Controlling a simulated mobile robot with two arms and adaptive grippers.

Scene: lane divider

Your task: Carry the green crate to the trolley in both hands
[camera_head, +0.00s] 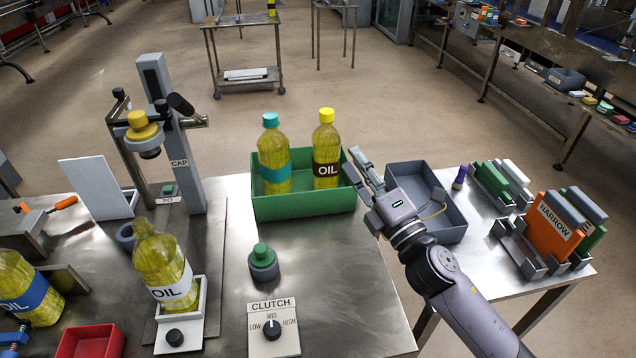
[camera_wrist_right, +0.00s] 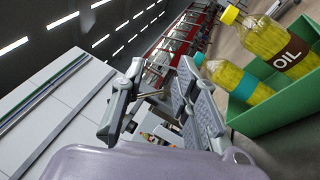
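The green crate (camera_head: 303,208) stands on the metal table and holds two oil bottles, one with a teal cap (camera_head: 275,160) and one with a yellow cap (camera_head: 326,150). My right gripper (camera_head: 353,162) is at the crate's right end, close to its wall. In the right wrist view its fingers (camera_wrist_right: 160,92) are apart with nothing between them, and the crate (camera_wrist_right: 268,118) lies to their right. I cannot tell whether a finger touches the crate. My left gripper is out of view. A wheeled trolley (camera_head: 240,20) stands on the floor at the back.
A grey bin (camera_head: 448,208) sits right of the crate, near my right arm. A capping stand (camera_head: 172,135) is on the left, with an oil bottle (camera_head: 163,265) before it. A green button (camera_head: 263,262) and clutch box (camera_head: 272,330) are in front. Floor between table and trolley looks clear.

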